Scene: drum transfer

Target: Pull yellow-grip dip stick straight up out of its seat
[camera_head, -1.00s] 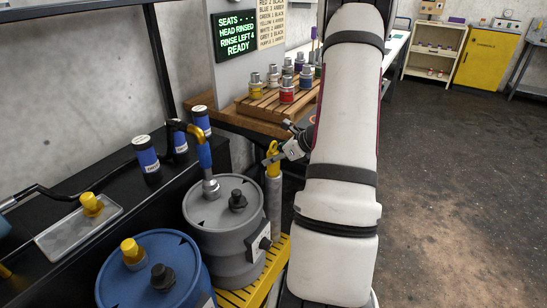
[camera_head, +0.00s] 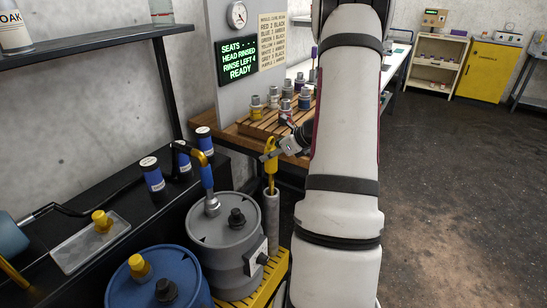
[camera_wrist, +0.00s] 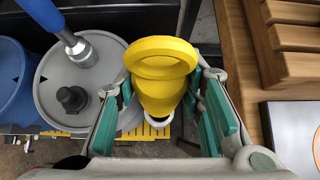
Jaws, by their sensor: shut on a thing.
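The yellow-grip dip stick (camera_head: 270,173) stands upright above a grey tube-shaped seat (camera_head: 271,215) beside the grey drum. A length of yellow shows between my gripper and the tube's mouth, and the lower end is hidden in the tube. My gripper (camera_head: 271,153) is shut on the upper part of the grip. In the wrist view the grip's yellow ring (camera_wrist: 162,57) sits between my teal-padded fingers (camera_wrist: 160,92), with a pale collar below it.
A grey drum (camera_head: 222,235) with a blue-handled hose nozzle (camera_head: 207,178) stands left of the tube. A blue drum (camera_head: 150,285) is nearer. A wooden rack (camera_head: 262,126) with several small bottles stands behind my gripper. A yellow grated platform (camera_head: 262,292) lies below.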

